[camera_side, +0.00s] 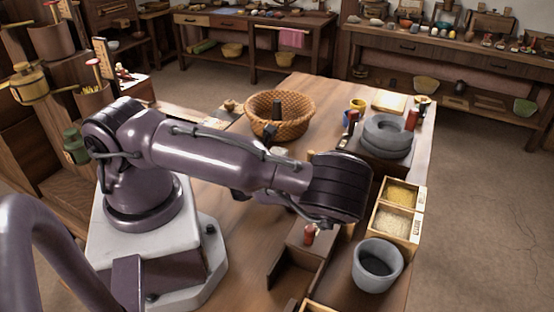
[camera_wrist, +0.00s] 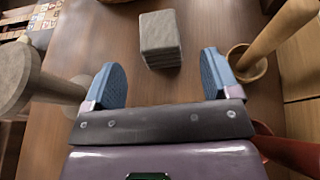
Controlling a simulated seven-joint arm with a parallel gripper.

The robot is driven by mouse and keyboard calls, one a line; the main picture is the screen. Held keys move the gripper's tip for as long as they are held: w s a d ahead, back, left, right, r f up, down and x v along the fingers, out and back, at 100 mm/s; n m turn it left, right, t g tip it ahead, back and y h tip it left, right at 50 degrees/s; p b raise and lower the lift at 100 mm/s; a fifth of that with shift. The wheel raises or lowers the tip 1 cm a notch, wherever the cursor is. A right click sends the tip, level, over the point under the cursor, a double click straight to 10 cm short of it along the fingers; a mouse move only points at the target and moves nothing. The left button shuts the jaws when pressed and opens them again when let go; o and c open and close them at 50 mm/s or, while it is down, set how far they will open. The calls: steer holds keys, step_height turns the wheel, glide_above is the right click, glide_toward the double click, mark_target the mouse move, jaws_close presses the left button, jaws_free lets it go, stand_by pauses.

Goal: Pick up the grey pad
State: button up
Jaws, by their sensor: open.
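The grey pad (camera_wrist: 160,38) shows in the wrist view as a small grey block with a flat top and layered side. It lies on the brown wooden table, beyond my fingertips and roughly centred between them. My gripper (camera_wrist: 162,78) is open, with its two blue fingers wide apart and nothing between them. In the side view my wrist hangs over the right part of the table. My fingers and the pad cannot be made out there.
In the wrist view, a beige round-headed tool (camera_wrist: 17,78) is close on the left, and a wooden bowl with a pestle (camera_wrist: 275,38) on the right. The side view shows a grey mortar (camera_side: 377,265), grain boxes (camera_side: 397,222), a quern (camera_side: 387,137) and a basket (camera_side: 280,115).

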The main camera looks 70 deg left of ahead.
steer(key=x, duration=0.4)
steer(key=shift+w+a+f, duration=0.2)
steer(key=shift+a, duration=0.1)
steer(key=c, duration=1)
